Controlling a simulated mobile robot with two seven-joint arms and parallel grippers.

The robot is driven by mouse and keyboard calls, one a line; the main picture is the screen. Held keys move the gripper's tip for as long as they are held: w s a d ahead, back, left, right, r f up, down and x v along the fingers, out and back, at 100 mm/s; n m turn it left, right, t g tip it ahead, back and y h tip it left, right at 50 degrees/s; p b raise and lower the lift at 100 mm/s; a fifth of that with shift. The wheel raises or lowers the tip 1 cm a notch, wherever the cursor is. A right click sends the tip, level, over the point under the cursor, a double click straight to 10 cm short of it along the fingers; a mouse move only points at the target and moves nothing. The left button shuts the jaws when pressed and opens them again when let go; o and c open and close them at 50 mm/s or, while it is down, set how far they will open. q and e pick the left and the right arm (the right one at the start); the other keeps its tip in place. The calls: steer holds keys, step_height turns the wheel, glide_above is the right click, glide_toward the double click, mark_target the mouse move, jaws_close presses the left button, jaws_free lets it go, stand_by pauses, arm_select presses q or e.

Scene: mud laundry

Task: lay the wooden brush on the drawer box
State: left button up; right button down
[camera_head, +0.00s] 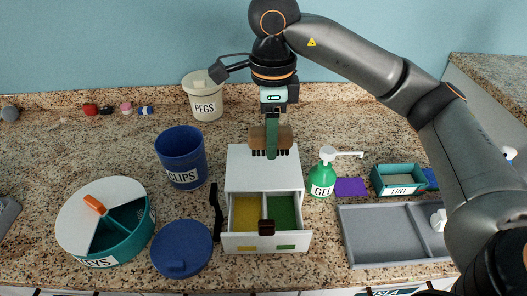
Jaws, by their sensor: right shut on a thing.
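The wooden brush (286,137) is a brown block with short dark bristles pointing down. My right gripper (272,140) comes from above and is shut on the middle of the brush; a green finger covers part of it. The brush is level and appears over the back part of the drawer box (264,178), a white box with a flat, bare top. I cannot tell whether the bristles touch the top. The box's front drawer (240,240) is pulled out, showing a yellow and a green compartment. My left gripper is not in view.
A blue CLIPS cup (181,158) and a white PEGS pot (203,100) stand left of the brush. A green GEL pump bottle (322,178) stands close right of the box. A round teal container (120,245), blue lid (182,250) and grey tray (375,240) lie around.

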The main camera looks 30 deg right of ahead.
mark_target(264, 165)
steer(key=w+f, duration=0.1)
steer(key=f, duration=0.1)
steer(key=w+f, duration=0.1)
steer(key=w, duration=0.1)
steer(key=shift+d+f+p, duration=0.15)
steer(key=shift+f+p, duration=0.15)
steer(key=shift+f, duration=0.05)
steer(key=f, duration=0.1)
steer(key=f+p, duration=0.1)
steer(key=f, duration=0.1)
steer(key=shift+w+f, duration=0.1)
steer(key=shift+w, duration=0.2)
steer(key=shift+d+f, duration=0.1)
steer(key=shift+f, duration=0.15)
steer(key=shift+f, duration=0.1)
steer(key=shift+f+b, duration=0.15)
steer(key=shift+b, duration=0.15)
steer(key=shift+c, duration=1.7)
jaws_free()
